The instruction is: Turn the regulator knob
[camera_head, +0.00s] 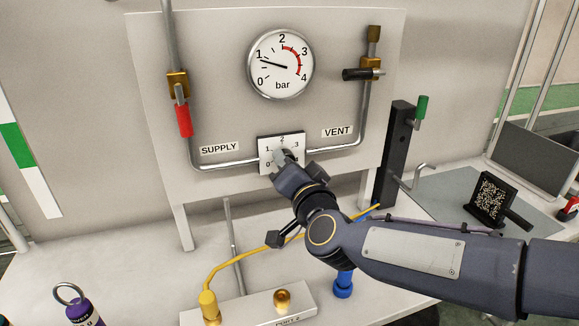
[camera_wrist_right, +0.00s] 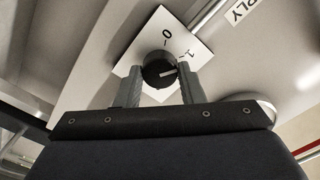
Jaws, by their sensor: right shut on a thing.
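The regulator knob (camera_wrist_right: 160,70) is black with a white pointer line, in the middle of a white dial plate (camera_head: 292,142) marked 0 to 3. In the right wrist view its pointer line is aimed near the 1 mark. My right gripper (camera_head: 284,163) is at the dial in the head view and hides most of the knob. In the right wrist view its two grey fingers (camera_wrist_right: 158,86) stand on either side of the knob, shut on it. The pressure gauge (camera_head: 280,64) above reads about 1 bar. My left gripper is not in view.
A red-handled supply valve (camera_head: 183,120) is on the panel's left and a black-handled vent valve (camera_head: 362,73) on its right. Below, a yellow hose (camera_head: 240,253) runs from a white port block (camera_head: 262,304). A black post (camera_head: 394,155) stands right of the panel.

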